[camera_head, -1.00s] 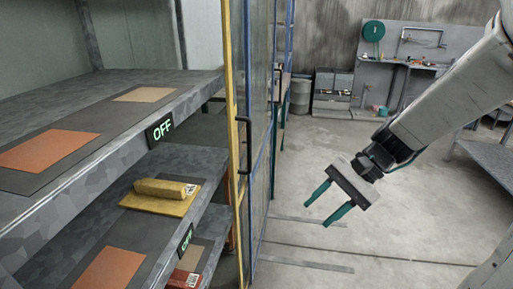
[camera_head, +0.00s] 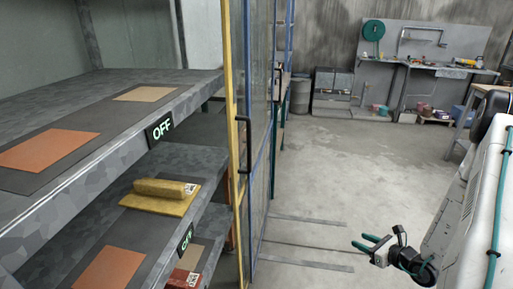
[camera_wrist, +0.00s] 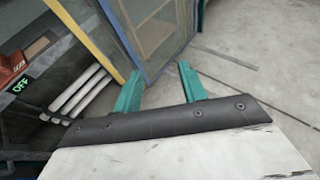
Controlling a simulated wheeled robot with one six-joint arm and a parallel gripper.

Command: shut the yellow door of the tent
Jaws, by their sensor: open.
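The yellow-framed door (camera_head: 233,130) of the tent stands at the right end of the shelves in the head view, seen nearly edge-on, with a black handle (camera_head: 244,145) on it. A blue-framed panel stands right behind it. In the wrist view the yellow frame (camera_wrist: 88,40) runs slantwise at upper left, beside the blue-edged panel (camera_wrist: 150,35). My gripper (camera_head: 362,243) is low at the lower right of the head view, apart from the door. Its green fingers also show in the wrist view (camera_wrist: 160,88), spread with nothing between them.
Grey shelves (camera_head: 100,150) with orange and tan sheets, a yellow block (camera_head: 165,188) and OFF signs fill the left. A workbench with a tool board (camera_head: 425,50) stands at the back right. The concrete floor between is clear, with flat metal strips on it.

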